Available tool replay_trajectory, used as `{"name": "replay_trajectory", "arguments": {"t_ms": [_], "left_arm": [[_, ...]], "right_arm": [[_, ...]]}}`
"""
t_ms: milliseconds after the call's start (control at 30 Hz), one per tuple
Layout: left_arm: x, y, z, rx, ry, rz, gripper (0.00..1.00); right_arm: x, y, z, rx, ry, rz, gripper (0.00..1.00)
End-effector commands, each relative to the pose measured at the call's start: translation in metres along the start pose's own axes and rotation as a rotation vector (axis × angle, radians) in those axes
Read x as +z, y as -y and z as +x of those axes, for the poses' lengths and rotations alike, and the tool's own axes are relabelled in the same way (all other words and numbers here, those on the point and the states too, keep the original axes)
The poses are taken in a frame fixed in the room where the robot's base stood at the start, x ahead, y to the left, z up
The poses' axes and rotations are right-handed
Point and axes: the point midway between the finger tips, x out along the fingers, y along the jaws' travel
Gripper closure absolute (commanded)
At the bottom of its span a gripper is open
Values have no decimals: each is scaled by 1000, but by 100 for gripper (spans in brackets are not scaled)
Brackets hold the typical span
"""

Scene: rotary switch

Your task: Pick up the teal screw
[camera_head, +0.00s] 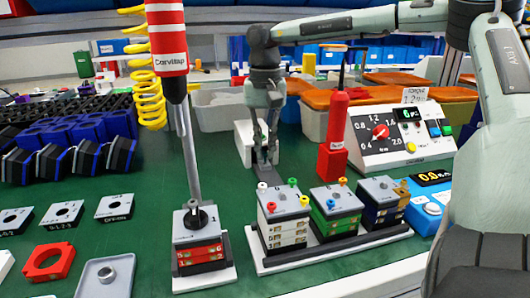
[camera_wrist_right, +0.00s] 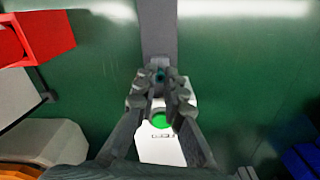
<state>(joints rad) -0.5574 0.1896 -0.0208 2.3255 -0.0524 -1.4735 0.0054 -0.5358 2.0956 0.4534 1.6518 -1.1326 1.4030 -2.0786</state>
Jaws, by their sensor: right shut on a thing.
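My right gripper (camera_head: 267,163) comes down beside a white feeder box (camera_head: 243,148) on the green table. In the right wrist view its fingers (camera_wrist_right: 159,78) are closed around a small dark teal piece, the teal screw (camera_wrist_right: 160,73), mostly hidden between the fingertips. The feeder box, with a green round button and lettering, shows below the fingers in the wrist view (camera_wrist_right: 160,150). The screw is too small to make out in the head view. My left gripper is not in view.
Stacked blocks with coloured screws stand on a white tray (camera_head: 262,265) in front of the gripper. A red tool (camera_head: 333,140) and a dial panel (camera_head: 385,130) stand to the right. A hanging screwdriver (camera_head: 168,45) reaches a block stack (camera_head: 197,225) at left.

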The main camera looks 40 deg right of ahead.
Motion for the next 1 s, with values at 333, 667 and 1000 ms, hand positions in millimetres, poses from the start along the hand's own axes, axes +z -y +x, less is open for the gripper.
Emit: {"name": "replay_trajectory", "arguments": {"t_ms": [333,667,1000], "left_arm": [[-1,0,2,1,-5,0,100],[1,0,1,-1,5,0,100],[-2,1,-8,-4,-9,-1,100]], "right_arm": [[0,1,-61,-3,-4,0,100],[-19,-68,-58,-8,0,4,100],[-38,-140,-57,-8,-2,3,100]]}}
